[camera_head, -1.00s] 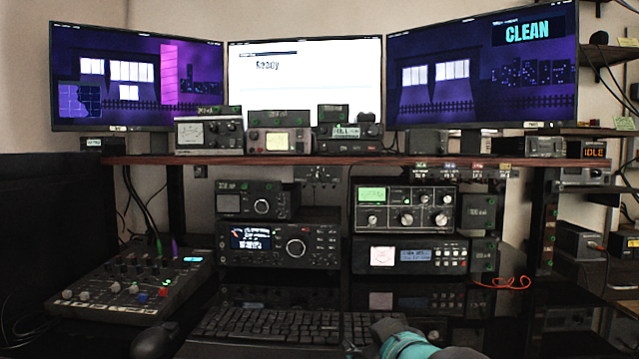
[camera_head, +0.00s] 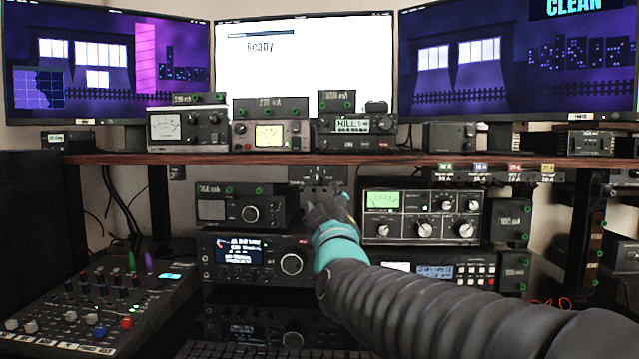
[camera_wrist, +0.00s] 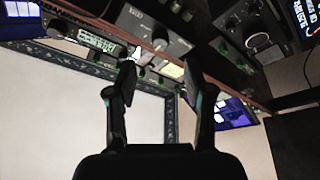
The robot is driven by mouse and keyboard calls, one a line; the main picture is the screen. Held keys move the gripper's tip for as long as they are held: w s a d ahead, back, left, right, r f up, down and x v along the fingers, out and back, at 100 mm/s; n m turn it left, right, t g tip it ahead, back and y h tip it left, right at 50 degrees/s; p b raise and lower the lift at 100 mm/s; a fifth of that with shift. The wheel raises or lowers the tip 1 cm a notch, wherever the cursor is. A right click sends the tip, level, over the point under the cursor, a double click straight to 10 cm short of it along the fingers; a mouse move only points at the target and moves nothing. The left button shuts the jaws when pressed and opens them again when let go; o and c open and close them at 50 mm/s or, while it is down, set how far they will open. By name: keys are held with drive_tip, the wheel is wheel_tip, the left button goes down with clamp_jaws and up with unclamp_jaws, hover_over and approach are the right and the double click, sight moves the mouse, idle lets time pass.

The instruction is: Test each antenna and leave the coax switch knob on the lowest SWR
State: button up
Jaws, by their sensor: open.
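A small dark panel (camera_head: 318,176) hangs under the shelf's middle, just above my gripper (camera_head: 330,203); I take it to be the coax switch. In the wrist view a grey box with dark knobs (camera_wrist: 150,35), probably the same panel, lies beyond the fingertips. My gripper (camera_wrist: 157,70) shows there with two fingers apart and nothing between them. No contact with a knob shows. The knob's pointer setting cannot be read. Meters stand on the shelf: a white-faced one (camera_head: 175,127) and a yellow-lit one (camera_head: 268,134). Which one reads SWR I cannot tell.
The brown shelf edge (camera_head: 110,158) runs above my gripper. A radio (camera_head: 238,208) stands to its left and a tuner with a green meter (camera_head: 420,214) to its right. A mixer (camera_head: 100,300) is at lower left. The centre screen (camera_head: 310,70) reads "Ready".

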sight(318, 183)
drive_tip(key=p+x, duration=0.1)
drive_tip(key=x, duration=0.7)
drive_tip(key=shift+r, duration=0.1)
clamp_jaws()
